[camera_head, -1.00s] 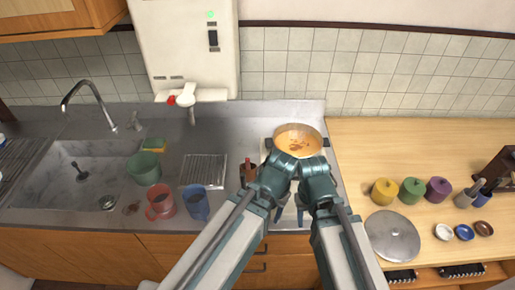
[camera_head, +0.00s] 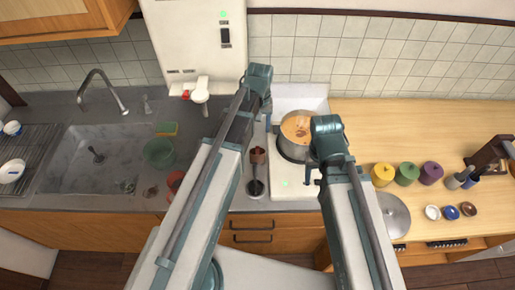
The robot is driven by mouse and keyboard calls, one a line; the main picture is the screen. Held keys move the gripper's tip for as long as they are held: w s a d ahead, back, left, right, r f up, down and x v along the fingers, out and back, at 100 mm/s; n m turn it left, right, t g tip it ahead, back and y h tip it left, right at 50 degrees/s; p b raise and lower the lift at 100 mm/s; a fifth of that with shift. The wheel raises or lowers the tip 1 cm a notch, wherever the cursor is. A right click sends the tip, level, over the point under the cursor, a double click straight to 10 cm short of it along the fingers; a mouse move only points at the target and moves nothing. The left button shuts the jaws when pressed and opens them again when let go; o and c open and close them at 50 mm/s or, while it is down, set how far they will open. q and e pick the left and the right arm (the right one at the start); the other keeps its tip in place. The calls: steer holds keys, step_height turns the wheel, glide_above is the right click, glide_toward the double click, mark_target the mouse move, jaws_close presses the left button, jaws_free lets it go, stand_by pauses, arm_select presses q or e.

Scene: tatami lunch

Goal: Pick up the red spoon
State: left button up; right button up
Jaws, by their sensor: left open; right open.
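No red spoon can be made out for certain. A small reddish-brown item (camera_head: 257,156) stands on the counter left of the stove, above a dark round-based item (camera_head: 256,188); it is too small to tell whether a spoon is in it. My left gripper (camera_head: 267,112) is at the back of the counter, beyond the reddish-brown item and left of the pot; its jaws are open and mostly hidden by its own wrist. My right gripper (camera_head: 313,168) is open and points down at the right front of the pot (camera_head: 295,150). Nothing shows in either gripper.
The pot of orange-brown soup sits on the white stove (camera_head: 295,190). A green bowl (camera_head: 159,152) and a red mug (camera_head: 175,181) stand by the sink (camera_head: 95,160), left of my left arm. Yellow (camera_head: 383,174), green and purple pots, a lid (camera_head: 393,214) and small dishes are at right.

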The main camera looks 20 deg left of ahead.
mark_target(257, 149)
arm_select(q)
step_height(257, 149, down, 9)
steer(key=b, duration=0.9)
steer(key=shift+r, duration=0.1)
steer(key=f+b, duration=0.5)
steer(key=shift+s+a+f, duration=0.1)
steer(key=shift+a+f, duration=0.05)
steer(key=shift+a, duration=0.15)
jaws_close()
